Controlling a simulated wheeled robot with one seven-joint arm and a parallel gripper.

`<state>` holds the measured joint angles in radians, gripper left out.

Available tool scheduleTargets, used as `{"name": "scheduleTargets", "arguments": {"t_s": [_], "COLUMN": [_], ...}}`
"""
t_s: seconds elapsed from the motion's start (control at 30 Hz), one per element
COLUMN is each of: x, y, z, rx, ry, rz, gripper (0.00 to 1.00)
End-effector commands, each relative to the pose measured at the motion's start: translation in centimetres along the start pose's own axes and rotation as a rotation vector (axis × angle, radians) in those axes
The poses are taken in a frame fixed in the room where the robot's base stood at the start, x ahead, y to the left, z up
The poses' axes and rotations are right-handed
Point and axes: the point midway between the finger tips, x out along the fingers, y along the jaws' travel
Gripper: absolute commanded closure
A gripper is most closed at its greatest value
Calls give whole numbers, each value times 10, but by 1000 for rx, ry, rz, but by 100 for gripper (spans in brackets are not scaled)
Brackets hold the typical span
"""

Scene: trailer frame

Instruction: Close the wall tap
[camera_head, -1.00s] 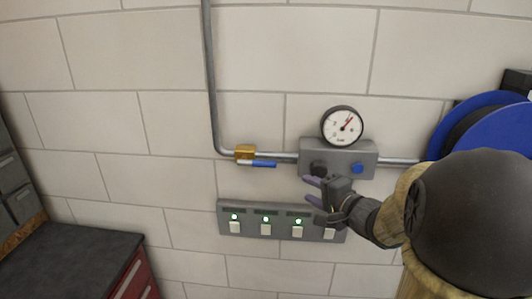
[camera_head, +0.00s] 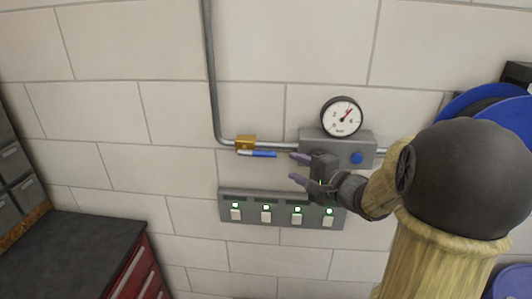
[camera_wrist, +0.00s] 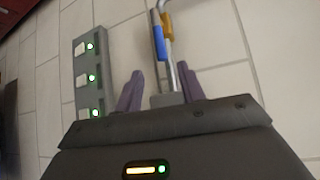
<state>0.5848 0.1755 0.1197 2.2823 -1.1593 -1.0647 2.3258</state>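The wall tap (camera_head: 245,143) is a brass valve on a grey pipe. Its blue lever handle (camera_head: 262,154) points right, lying along the pipe just below it. In the wrist view the brass valve (camera_wrist: 167,25) and blue handle (camera_wrist: 158,43) show ahead, beyond the fingertips. My gripper (camera_head: 296,168) is open, with purple fingers pointing left, to the right of the handle and apart from it. In the wrist view the two fingers (camera_wrist: 163,82) are spread with nothing held between them.
A pressure gauge (camera_head: 342,117) sits on a grey box (camera_head: 367,143) with a blue knob, close above my gripper. A switch panel (camera_head: 282,209) with green lights is below. A blue hose reel (camera_head: 474,97) is at right, a dark-topped cabinet (camera_head: 75,252) at lower left.

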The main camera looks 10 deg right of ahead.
Motion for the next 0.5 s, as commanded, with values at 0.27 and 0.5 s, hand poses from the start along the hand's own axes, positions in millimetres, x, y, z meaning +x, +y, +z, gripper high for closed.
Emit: {"name": "scheduleTargets", "arguments": {"t_s": [0.27,0.5], "x": [51,94], "y": [-1,-2], "z": [2,3], "rx": [1,1], "ry": [-3,-6], "rz": [2,1], "gripper": [61,61]}}
